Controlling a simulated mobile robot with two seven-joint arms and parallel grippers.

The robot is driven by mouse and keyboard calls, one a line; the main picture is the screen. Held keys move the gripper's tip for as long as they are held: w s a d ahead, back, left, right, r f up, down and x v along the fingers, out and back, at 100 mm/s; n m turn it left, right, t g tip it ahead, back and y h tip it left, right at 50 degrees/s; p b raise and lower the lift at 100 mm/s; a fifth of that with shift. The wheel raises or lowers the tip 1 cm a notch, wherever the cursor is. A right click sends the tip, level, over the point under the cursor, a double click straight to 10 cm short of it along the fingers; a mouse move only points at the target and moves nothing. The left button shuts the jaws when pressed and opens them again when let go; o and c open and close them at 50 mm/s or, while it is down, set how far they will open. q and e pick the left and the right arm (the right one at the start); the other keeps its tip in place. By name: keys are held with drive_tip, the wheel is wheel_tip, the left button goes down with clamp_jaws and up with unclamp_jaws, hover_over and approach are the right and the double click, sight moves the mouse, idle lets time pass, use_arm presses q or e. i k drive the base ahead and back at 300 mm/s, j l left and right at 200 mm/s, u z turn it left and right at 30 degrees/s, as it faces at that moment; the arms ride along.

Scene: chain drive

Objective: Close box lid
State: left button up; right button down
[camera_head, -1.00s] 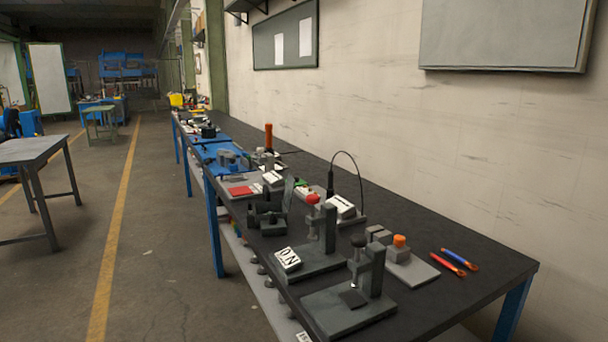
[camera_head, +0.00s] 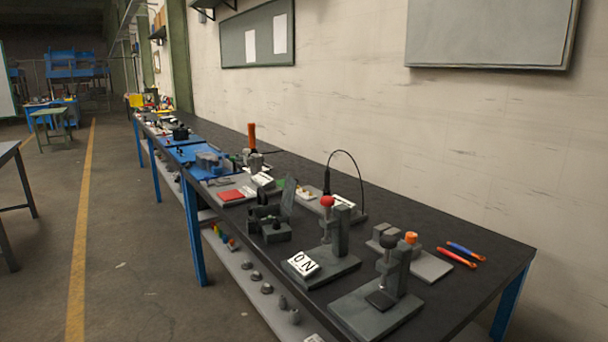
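No box with a lid can be made out for certain. A small dark grey fixture (camera_head: 270,230) on the long bench has a thin grey plate (camera_head: 288,196) standing upright and slightly tilted at its back right. I cannot tell whether that plate is a lid. Neither of my grippers shows in the head view.
The long black-topped bench (camera_head: 440,215) runs along the wall.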

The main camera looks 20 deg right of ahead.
sight(290, 185)
drive_tip(key=i+j+z, duration=0.1)
drive_tip(key=j, duration=0.25)
drive_tip(key=i+j+z, duration=0.15)
drive_tip(key=i+j, duration=0.15)
drive_tip(key=i+j+z, duration=0.15)
drive_tip(key=i+j, duration=0.2)
drive_tip(key=i+j+z, duration=0.1)
drive_tip(key=i+j, duration=0.25)
drive_tip(key=j, duration=0.25)
drive_tip(key=i+j+z, duration=0.15)
drive_tip(key=i+j, duration=0.2)
drive_tip(key=j, duration=0.15)
